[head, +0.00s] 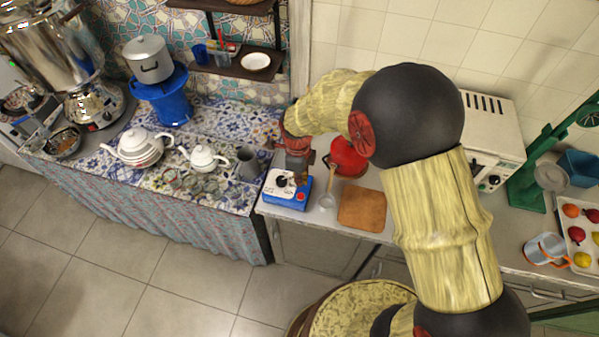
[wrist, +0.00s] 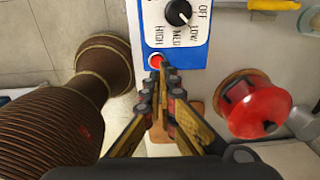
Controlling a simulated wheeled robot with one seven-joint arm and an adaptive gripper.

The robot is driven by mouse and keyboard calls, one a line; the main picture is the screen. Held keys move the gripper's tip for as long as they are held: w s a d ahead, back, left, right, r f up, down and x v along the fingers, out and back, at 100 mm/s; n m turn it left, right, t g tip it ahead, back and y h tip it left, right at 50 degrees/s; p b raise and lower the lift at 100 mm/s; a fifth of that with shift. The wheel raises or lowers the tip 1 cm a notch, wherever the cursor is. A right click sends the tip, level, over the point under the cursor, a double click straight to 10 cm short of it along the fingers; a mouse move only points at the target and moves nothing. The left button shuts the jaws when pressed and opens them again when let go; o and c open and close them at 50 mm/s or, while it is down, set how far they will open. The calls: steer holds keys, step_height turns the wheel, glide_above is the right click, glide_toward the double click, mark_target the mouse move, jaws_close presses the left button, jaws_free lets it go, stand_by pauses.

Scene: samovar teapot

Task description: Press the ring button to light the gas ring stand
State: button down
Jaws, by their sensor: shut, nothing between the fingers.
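A blue box with a white panel stands on the counter, seen in the head view (head: 287,190) and the wrist view (wrist: 193,54). Its panel has a black knob (wrist: 178,12) marked OFF, LOW, MED and HIGH. A round red button (wrist: 155,60) sits near the box's edge. My gripper (wrist: 161,72) is shut and empty, its tips at the button and covering part of it. I cannot tell if they touch it or if it is pushed in. In the head view my gripper (head: 299,178) is over the box. A blue stand (head: 163,100) holds a lidded pot. I see no flame.
A red pot (wrist: 258,110) stands close beside my gripper. A brown board (head: 362,208) and a ladle (head: 327,200) lie nearby. White teapots (head: 138,146), glasses and a grey jug (head: 248,164) stand on the tiled counter to the left. The floor in front is clear.

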mark_target(301, 194)
step_height(301, 194, down, 6)
steer(key=shift+d+f, duration=0.1)
steer(key=shift+f, duration=0.15)
steer(key=shift+f, duration=0.1)
